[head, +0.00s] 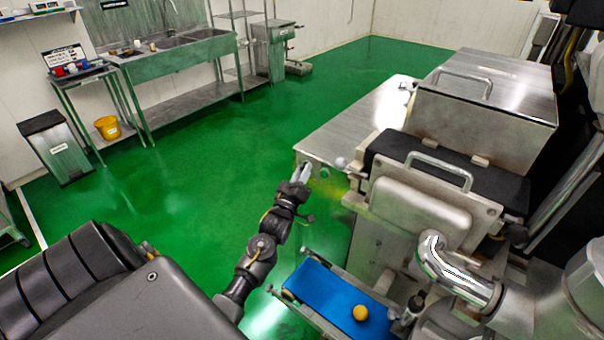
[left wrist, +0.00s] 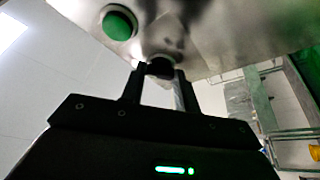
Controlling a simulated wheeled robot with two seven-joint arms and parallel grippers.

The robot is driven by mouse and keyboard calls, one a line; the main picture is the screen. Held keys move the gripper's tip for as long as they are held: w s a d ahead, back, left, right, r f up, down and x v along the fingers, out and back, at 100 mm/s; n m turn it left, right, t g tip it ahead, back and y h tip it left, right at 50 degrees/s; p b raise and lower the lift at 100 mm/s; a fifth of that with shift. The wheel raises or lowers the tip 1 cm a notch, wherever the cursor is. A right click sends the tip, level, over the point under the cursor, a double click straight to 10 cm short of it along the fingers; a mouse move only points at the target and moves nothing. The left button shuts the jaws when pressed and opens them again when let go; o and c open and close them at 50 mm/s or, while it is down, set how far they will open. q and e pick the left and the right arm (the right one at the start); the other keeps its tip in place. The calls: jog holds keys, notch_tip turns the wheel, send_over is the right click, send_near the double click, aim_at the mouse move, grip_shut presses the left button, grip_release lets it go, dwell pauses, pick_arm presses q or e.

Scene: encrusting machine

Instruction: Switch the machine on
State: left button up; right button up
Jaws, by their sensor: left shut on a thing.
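The steel encrusting machine (head: 420,200) fills the right side of the head view. My left gripper (head: 303,170) reaches to the near left corner of its steel table. In the left wrist view, the fingers of my left gripper (left wrist: 160,76) are closed around a small black knob (left wrist: 160,66) on a steel panel (left wrist: 215,35). A round green button (left wrist: 118,24) sits on the same panel, to the left of the knob. The fingers partly hide the knob, so its turned position cannot be told. My right gripper is not in view.
A blue conveyor belt (head: 335,292) with an orange ball (head: 360,313) lies below and right of my left arm. A steel sink bench (head: 185,55), a bin (head: 56,148) and a yellow bucket (head: 107,127) stand far left. The green floor (head: 220,160) between is clear.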

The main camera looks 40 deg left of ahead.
pick_arm(q)
jog(key=m+h+b, duration=0.2)
jog(key=m+h, duration=0.2)
jog(key=m, duration=0.4)
jog(key=m+h+b, duration=0.3)
jog(key=m, duration=0.5)
jog(key=a+m+h+b, duration=0.1)
jog(key=m+h+b, duration=0.2)
jog(key=m, duration=0.6)
jog(key=shift+h, duration=0.8)
jog(key=shift+m+g, duration=0.3)
jog(key=shift+g, duration=0.1)
jog(key=o, duration=1)
